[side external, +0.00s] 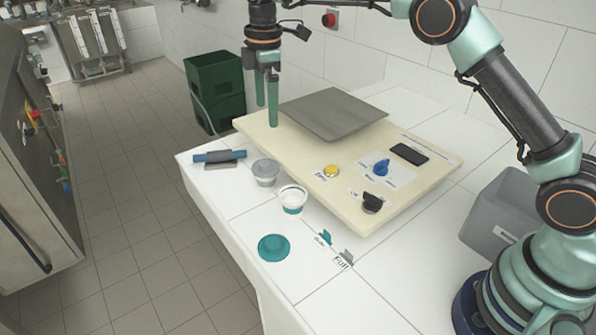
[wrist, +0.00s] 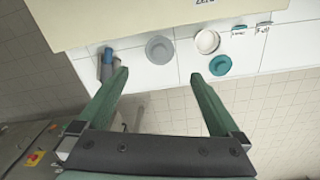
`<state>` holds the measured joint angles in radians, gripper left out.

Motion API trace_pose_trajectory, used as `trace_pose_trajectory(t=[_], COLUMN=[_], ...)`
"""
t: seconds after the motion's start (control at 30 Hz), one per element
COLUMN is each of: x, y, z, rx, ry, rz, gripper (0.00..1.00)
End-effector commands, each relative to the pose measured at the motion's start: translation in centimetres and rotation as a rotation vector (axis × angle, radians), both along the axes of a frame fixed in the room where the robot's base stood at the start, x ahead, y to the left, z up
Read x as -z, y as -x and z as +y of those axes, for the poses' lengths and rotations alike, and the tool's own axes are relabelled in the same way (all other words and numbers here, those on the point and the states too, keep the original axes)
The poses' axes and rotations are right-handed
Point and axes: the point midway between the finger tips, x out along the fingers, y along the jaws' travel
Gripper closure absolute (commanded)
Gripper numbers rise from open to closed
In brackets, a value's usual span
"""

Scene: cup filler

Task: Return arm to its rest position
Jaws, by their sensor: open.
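My gripper (side external: 267,115) is open and empty, pointing down above the far left part of the cream board. Its two green fingers also show apart in the wrist view (wrist: 158,77), with nothing between them. No rest position is marked in these views. A white cup with a teal base (side external: 292,199) stands upright on the white tiled counter, below and right of my gripper. A grey round container (side external: 265,172) stands beside it. A teal round lid (side external: 273,248) lies flat nearer the camera.
The cream board (side external: 415,195) carries a grey plate (side external: 333,112), a yellow button (side external: 331,171), a blue knob (side external: 381,167), a black knob (side external: 372,202) and a black display (side external: 409,154). A blue-handled tool (side external: 219,157) lies near the counter edge. A grey bin (side external: 495,220) stands at right.

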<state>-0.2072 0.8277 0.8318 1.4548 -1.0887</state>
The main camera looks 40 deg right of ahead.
Motion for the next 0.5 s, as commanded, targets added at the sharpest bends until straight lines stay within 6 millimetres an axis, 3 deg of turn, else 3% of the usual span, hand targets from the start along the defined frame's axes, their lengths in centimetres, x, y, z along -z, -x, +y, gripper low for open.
trace_pose_trajectory(t=[0.2,0.5], x=[-5.1,-9.1], y=[3.1,9.5], z=[-2.7,-6.2], rx=[0.226,0.554], ry=[-0.029,-0.093], rz=[-0.082,-0.191], gripper=[0.0,0.0])
